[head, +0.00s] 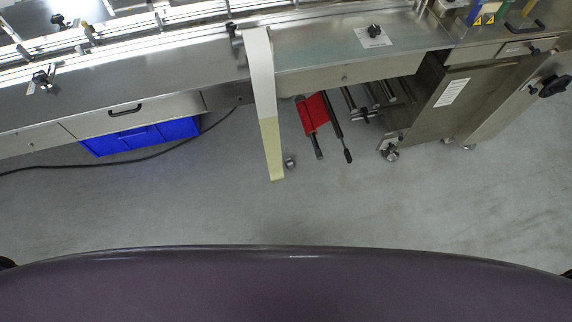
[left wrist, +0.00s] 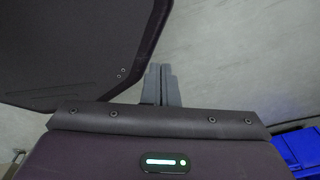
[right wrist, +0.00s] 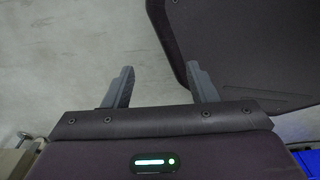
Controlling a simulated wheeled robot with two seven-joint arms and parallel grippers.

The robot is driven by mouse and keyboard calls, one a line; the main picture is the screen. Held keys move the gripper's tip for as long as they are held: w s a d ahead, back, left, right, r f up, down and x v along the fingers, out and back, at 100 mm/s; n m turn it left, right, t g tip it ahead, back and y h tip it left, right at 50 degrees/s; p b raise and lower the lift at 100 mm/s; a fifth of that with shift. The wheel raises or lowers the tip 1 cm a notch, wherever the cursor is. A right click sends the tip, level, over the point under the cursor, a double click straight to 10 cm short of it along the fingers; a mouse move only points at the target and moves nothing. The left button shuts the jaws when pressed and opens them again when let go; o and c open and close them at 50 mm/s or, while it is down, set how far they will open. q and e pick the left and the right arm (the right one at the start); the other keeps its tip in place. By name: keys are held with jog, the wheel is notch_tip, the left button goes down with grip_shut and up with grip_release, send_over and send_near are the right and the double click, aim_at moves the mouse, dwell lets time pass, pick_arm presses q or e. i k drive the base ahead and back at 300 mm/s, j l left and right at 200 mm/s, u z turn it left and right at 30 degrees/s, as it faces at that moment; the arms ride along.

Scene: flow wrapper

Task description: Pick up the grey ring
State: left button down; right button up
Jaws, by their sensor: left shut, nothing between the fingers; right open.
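I cannot make out a grey ring for certain in any view. A small grey round item (head: 290,162) shows low beside the hanging strip in the head view, too small to tell what it is. My left gripper (left wrist: 162,68) is shut with its fingers together and empty, over bare floor in the left wrist view. Neither gripper shows in the head view, and neither is near any object.
A long steel machine bench (head: 170,75) runs across the top. A white and yellow strip (head: 262,90) juts from it. Below are a blue crate (head: 145,137), a black cable (head: 150,156) and a red part (head: 313,112). A wheeled steel cabinet (head: 450,100) stands right. Floor (head: 400,205) before me is clear.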

aim_at(288, 163)
jog(key=i+l, duration=0.15)
jog(key=l, duration=0.25)
jog(key=i+l, duration=0.15)
jog(key=l, duration=0.2)
jog(key=i+l, duration=0.15)
jog(key=l, duration=0.25)
jog(key=i+l, duration=0.15)
jog(key=l, duration=0.2)
